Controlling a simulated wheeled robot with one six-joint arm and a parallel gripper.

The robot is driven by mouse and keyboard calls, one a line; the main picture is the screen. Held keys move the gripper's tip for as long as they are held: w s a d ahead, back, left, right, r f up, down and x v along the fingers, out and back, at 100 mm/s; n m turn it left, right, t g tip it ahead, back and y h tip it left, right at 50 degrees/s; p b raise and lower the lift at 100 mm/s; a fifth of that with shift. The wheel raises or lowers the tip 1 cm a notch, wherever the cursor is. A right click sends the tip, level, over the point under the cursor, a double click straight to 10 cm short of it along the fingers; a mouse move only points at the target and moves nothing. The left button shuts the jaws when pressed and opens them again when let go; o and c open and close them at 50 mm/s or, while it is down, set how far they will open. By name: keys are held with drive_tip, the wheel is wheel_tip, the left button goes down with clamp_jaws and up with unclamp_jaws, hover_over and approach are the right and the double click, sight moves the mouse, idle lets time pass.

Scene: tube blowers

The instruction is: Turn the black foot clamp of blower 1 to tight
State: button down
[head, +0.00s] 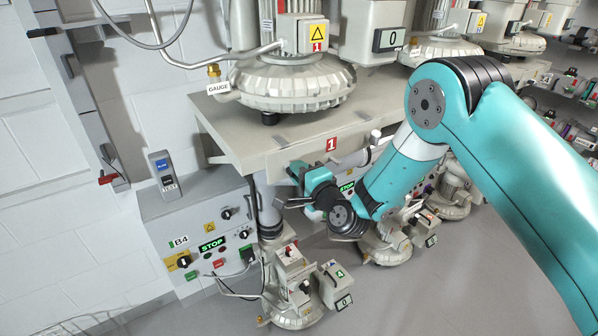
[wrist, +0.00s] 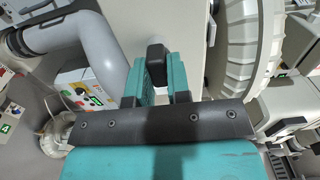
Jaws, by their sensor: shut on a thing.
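The black foot clamp (wrist: 157,54) shows in the wrist view as a small dark block between the two teal fingers of my gripper (wrist: 158,75). The fingers are shut on it. In the head view my gripper (head: 298,172) is at the underside of the bench below the red "1" plate, and I cannot make out the clamp there. Blower 1 (head: 290,82) stands on the bench above, with its ribbed round housing and a yellow warning sign. How far the clamp is turned cannot be told.
The bench (head: 235,135) edge is just above my gripper. A grey control box (head: 190,225) with switches and a STOP label stands to the left. A smaller blower (head: 295,305) stands on the floor below. A thick grey pipe (wrist: 85,42) passes left of the fingers.

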drive_tip(key=c, duration=1.1)
unclamp_jaws()
drive_tip(key=shift+d, duration=0.1)
drive_tip(key=shift+b+v, duration=8.7)
drive_tip(key=shift+b, duration=1.55)
